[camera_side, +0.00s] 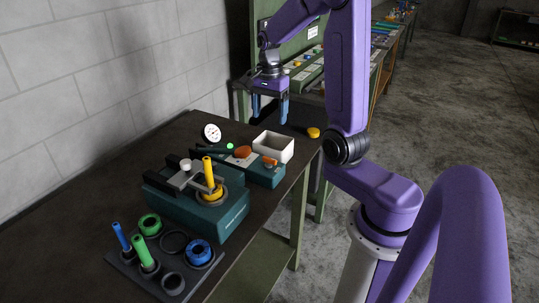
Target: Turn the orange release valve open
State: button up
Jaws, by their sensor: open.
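A low teal unit (262,178) near the table's right edge bears two orange parts. One is a round orange knob (243,152) on a pale plate. The other is a small orange lever-like part (270,161) to its right. I cannot tell for sure which one is the release valve, nor how far either is turned. My gripper (269,117) points down with its two blue fingers apart and nothing between them. In the picture it hangs above the orange parts, beyond the white box, and touches neither part.
An open white box (273,147) stands just behind the teal unit. A dial gauge (211,133) and green light (230,146) are to the left. A larger teal housing (205,215) with a yellow shaft (208,172) stands nearer. A dark tray (128,270) holds blue and green parts. A yellow cap (313,132) lies behind.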

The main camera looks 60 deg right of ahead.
aim_at(269, 158)
notch_tip(269, 158, down, 15)
jog(key=shift+f, duration=0.1)
dwell(0.4)
jog(key=c, duration=1)
